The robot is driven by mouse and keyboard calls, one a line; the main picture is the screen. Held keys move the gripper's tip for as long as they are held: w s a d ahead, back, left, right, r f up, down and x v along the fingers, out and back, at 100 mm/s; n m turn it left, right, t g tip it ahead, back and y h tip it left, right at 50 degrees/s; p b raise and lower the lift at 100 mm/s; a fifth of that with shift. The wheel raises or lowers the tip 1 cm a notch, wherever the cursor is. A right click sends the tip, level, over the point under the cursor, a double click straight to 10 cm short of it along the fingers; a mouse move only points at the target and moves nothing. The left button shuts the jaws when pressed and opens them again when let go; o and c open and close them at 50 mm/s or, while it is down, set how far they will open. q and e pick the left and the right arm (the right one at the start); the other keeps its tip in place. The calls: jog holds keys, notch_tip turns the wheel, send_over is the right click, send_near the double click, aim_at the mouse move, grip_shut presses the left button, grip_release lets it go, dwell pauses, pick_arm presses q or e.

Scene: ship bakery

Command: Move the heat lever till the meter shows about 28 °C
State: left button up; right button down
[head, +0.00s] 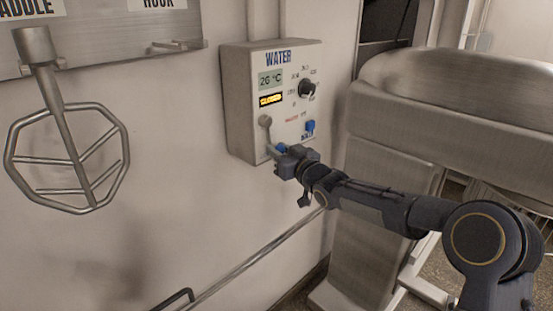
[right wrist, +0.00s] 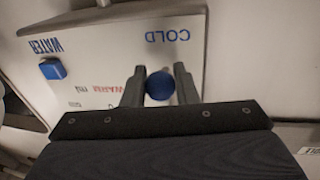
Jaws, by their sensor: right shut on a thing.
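The water box (head: 245,100) is mounted on the wall in the head view, headed WATER. Its meter (head: 270,81) reads 26 °C. The heat lever (head: 267,133) is a grey pivot and arm low on the box's front, with a blue ball knob (right wrist: 159,86) at its end. My right gripper (head: 284,151) is at the knob. In the right wrist view its two fingers (right wrist: 159,88) are shut on the blue knob, one on each side. COLD and WARM lettering shows on the panel near it. My left gripper is not in view.
The box also carries a yellow-lit display (head: 270,99), a black dial (head: 307,88) and a blue button (head: 310,126). A wire paddle (head: 70,160) hangs on the left wall. A large metal machine (head: 440,110) stands close on the right.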

jog(key=shift+w+d+n, duration=0.3)
jog(key=shift+n, duration=0.3)
jog(key=shift+w+d+r+n, duration=0.1)
jog(key=shift+r+n, duration=0.05)
jog(key=shift+n, duration=0.15)
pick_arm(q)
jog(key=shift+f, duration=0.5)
pick_arm(e)
jog(key=c, duration=1.2)
grip_release()
jog(key=shift+o, duration=0.2)
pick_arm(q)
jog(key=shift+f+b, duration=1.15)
pick_arm(e)
jog(key=v, duration=0.7)
jog(key=shift+s+d, duration=0.25)
jog(key=shift+s, duration=0.1)
